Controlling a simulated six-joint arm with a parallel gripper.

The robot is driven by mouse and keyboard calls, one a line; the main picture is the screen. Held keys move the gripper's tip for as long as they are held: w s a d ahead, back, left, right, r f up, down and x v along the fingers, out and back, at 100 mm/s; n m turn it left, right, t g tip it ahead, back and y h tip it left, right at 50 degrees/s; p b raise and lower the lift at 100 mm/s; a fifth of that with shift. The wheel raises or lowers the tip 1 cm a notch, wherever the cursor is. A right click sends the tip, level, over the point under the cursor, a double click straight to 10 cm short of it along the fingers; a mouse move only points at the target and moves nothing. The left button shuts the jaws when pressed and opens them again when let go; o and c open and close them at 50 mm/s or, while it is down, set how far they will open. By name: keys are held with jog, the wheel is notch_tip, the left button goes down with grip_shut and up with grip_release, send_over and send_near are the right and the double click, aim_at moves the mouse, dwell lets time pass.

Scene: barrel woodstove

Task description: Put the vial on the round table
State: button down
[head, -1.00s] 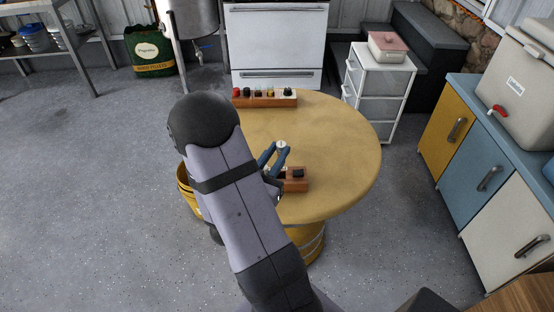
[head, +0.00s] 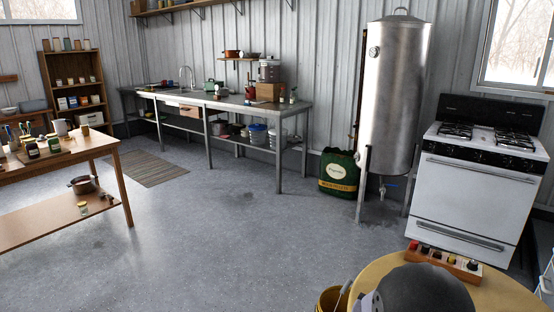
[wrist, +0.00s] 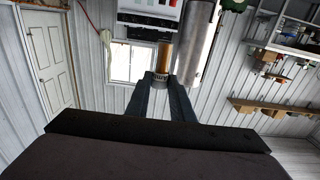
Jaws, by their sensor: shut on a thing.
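The round table (head: 385,268) shows only in part at the bottom right of the head view, its tan top cut off by the frame edge. My own dark arm joint covers much of it. My gripper (wrist: 160,82) shows in the wrist view, its two blue-grey fingers closed on the vial (wrist: 161,75).
A white stove (head: 470,190) and steel tank (head: 392,95) stand behind. A wooden table with jars (head: 60,160) is far left.

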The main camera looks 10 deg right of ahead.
jog(key=w+a+f+n+t+y, duration=0.2)
jog(key=w+a+f+n+y, duration=0.15)
jog(key=a, duration=0.25)
jog(key=w+a+f+n+t+y, duration=0.2)
jog(key=a+n+t+y, duration=0.1)
jog(key=a+y, duration=0.25)
jog(key=s+a+f+n+y, duration=0.3)
jog(key=a+f+y, duration=0.1)
jog(key=a+f, duration=0.7)
notch_tip(320, 180, up, 13)
jog(key=p, duration=1.2)
jog(key=shift+w+p, duration=0.25)
jog(key=shift+p, duration=0.1)
jog(key=shift+f+m, duration=0.1)
jog(key=shift+m, duration=0.15)
